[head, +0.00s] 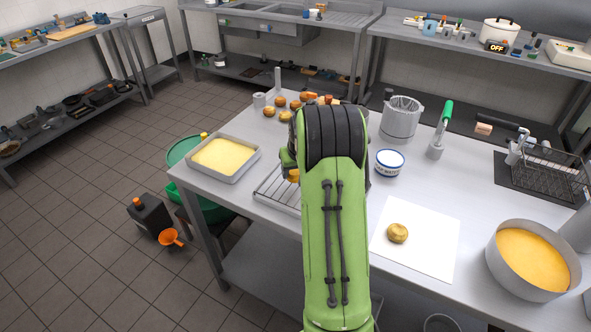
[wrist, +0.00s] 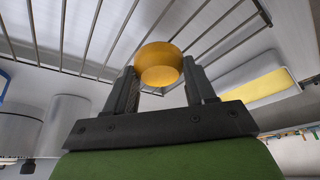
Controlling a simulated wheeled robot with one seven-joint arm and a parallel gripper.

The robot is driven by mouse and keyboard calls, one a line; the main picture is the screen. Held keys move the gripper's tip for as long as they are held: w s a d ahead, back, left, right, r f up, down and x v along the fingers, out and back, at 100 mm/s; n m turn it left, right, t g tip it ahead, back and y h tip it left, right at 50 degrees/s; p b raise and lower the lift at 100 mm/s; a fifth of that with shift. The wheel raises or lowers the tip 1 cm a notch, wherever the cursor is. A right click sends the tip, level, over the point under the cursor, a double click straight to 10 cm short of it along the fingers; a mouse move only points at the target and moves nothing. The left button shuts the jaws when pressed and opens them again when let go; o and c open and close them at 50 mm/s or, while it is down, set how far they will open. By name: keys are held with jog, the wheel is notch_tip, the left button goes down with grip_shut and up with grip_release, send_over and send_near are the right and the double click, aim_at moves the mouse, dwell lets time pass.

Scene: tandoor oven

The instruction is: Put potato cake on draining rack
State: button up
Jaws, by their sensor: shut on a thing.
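A round golden potato cake (wrist: 158,60) is held between the two dark fingers of my gripper (wrist: 159,76) in the wrist view. In the head view a small yellow part of this cake (head: 293,177) shows beside my green arm, over the draining rack. The wire draining rack (head: 272,190) stands on the table left of my arm, which hides its right part. Its bars also fill the upper wrist view (wrist: 63,35), close to the cake; I cannot tell whether they touch. A second potato cake (head: 397,233) lies on a white sheet (head: 432,255) right of my arm.
A tray of yellow filling (head: 223,157) stands left of the rack. A white-and-blue tub (head: 389,163), a grey bin (head: 400,118) and a round pan of yellow content (head: 531,260) stand to the right. Several brown-orange items (head: 280,102) lie behind the gripper.

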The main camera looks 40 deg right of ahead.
jog(key=o, duration=1)
jog(key=shift+f, duration=0.1)
jog(key=shift+o, duration=0.2)
jog(key=p+v, duration=0.2)
jog(key=v, duration=0.9)
jog(key=s+a+r+n, duration=0.1)
jog(key=s+a+r, duration=0.3)
jog(key=a, duration=0.5)
jog(key=s+a+r+n, duration=0.1)
jog(key=s+a+r, duration=0.3)
jog(key=a, duration=0.5)
jog(key=s+a+f+n+t+y, duration=0.1)
jog(key=s+a+n, duration=0.2)
jog(key=s+a, duration=0.7)
jog(key=s, duration=0.4)
jog(key=shift+a+t+y, duration=0.2)
jog(key=shift+t+y, duration=0.1)
jog(key=shift+y, duration=0.1)
